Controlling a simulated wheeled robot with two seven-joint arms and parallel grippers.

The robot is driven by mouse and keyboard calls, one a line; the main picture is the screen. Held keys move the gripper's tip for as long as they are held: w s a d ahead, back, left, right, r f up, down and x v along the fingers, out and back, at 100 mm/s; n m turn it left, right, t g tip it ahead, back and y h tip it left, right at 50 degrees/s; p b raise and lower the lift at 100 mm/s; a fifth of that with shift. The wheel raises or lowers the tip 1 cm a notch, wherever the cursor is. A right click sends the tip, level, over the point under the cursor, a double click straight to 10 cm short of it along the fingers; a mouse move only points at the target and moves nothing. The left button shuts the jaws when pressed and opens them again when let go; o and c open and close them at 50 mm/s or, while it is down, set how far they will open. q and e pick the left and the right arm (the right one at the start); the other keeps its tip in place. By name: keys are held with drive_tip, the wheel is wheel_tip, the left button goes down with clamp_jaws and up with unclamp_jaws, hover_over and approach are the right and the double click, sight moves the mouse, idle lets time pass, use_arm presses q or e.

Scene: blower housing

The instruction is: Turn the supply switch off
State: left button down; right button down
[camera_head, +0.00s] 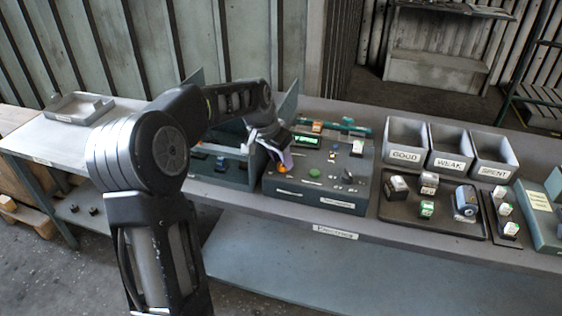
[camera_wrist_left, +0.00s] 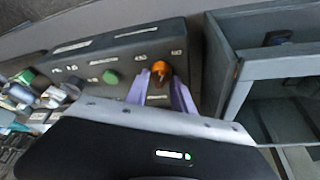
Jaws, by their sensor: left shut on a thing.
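A dark grey control box (camera_head: 318,200) stands on the bench near the middle of the head view. An orange knob (camera_head: 282,168) is at its left front corner; it also shows in the left wrist view (camera_wrist_left: 161,68). The small labels around the knob are too blurred to read, so I cannot tell its setting. My left gripper (camera_head: 284,158) reaches down from above, and its purple fingers (camera_wrist_left: 160,88) are shut on the orange knob, one on each side. The box also has a green button (camera_head: 314,174) and a lit green display (camera_head: 306,140). My right gripper is out of view.
An open teal bin (camera_head: 228,175) stands close to the left of the box. A dark tray (camera_head: 440,226) with several small blocks lies to the right, below bins labelled GOOD (camera_head: 405,156), WEAK (camera_head: 450,163) and SPENT (camera_head: 493,172). An empty grey tray (camera_head: 62,116) is far left.

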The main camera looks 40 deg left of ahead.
use_arm(q)
drive_tip(key=n+y+b, duration=0.1)
drive_tip(key=n, duration=0.2)
drive_tip(key=shift+d+n, duration=0.15)
drive_tip(key=shift+n, duration=0.25)
drive_tip(key=n+y+b, duration=0.1)
drive_tip(key=n, duration=0.1)
drive_tip(key=n+y+b, duration=0.1)
drive_tip(key=n, duration=0.1)
drive_tip(key=shift+w+d+f+n+g, duration=0.1)
drive_tip(key=shift+w+n+g, duration=0.05)
drive_tip(key=shift+n+g, duration=0.15)
drive_tip(key=n+b, duration=0.1)
drive_tip(key=n, duration=0.1)
drive_tip(key=shift+n+g+y, duration=0.3)
drive_tip(key=shift+g+y, duration=0.1)
drive_tip(key=shift+n+g+y, duration=0.4)
drive_tip(key=shift+n+g, duration=0.1)
drive_tip(key=shift+n, duration=1)
drive_tip(key=c, duration=1.1)
unclamp_jaws()
